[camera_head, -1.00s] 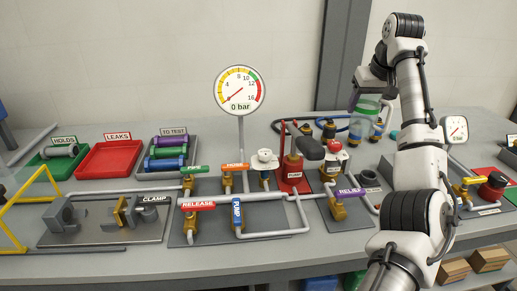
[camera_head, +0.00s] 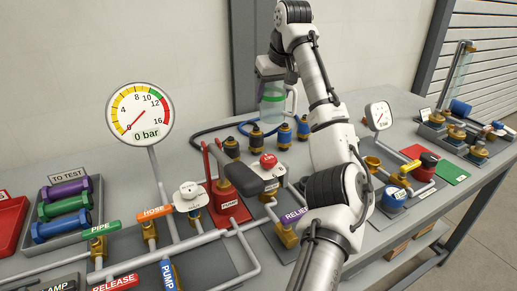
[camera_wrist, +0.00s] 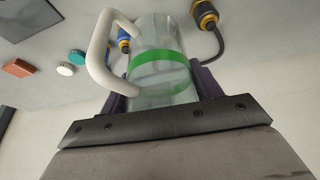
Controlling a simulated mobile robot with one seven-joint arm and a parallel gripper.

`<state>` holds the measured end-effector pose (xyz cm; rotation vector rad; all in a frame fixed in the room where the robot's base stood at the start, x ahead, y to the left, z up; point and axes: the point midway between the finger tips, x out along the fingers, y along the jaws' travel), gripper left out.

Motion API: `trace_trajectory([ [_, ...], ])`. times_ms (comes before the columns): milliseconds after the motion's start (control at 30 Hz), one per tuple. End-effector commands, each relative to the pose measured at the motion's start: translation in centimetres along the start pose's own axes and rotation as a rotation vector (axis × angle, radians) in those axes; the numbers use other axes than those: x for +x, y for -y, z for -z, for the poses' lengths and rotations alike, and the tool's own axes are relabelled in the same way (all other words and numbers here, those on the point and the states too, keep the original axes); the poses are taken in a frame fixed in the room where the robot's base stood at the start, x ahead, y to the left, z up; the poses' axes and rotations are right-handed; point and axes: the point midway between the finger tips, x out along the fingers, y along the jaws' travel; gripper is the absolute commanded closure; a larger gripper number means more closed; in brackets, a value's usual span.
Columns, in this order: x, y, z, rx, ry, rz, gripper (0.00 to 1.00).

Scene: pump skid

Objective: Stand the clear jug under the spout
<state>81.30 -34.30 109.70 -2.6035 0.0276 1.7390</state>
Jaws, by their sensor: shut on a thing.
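The clear jug (camera_head: 271,100), with a green band and a white handle, hangs upright from my gripper (camera_head: 271,80), above the back of the bench. My gripper is shut on it. In the wrist view the jug (camera_wrist: 160,75) sits between the dark fingers, its handle to the left. A rig at the far right has a tall clear column (camera_head: 461,75) with a small brass piece (camera_head: 470,47) at its top, which may be the spout; I cannot tell. My gripper is well to the left of that rig.
Several blue and yellow hose couplings (camera_head: 256,137) stand on the bench below the jug. A small gauge (camera_head: 379,116), a yellow-handled valve (camera_head: 398,178) and red and green plates lie right of my arm. The pump (camera_head: 223,190) and large gauge (camera_head: 139,112) are to the left.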

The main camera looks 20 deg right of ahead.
Motion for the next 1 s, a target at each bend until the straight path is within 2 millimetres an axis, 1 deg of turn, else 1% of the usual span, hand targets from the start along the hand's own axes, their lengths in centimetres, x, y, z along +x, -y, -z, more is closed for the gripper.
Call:
trace_trajectory([
  [33,1.6,-0.1,-0.7,0.001,0.003,0.0,0.59],
  [200,5.7,-0.1,-2.5,0.001,0.003,0.001,0.59],
  [300,7.9,0.0,-3.4,0.001,0.002,0.0,0.59],
  [400,9.6,0.0,-4.0,0.0,0.001,0.001,0.59],
  [500,10.6,0.0,-4.5,0.001,0.001,0.001,0.59],
  [667,11.6,0.0,-4.8,0.0,0.0,0.001,0.59],
  [900,14.6,0.0,-6.1,0.001,0.0,0.001,0.59],
  [1000,15.0,0.1,-6.2,0.001,0.0,0.0,0.59],
])
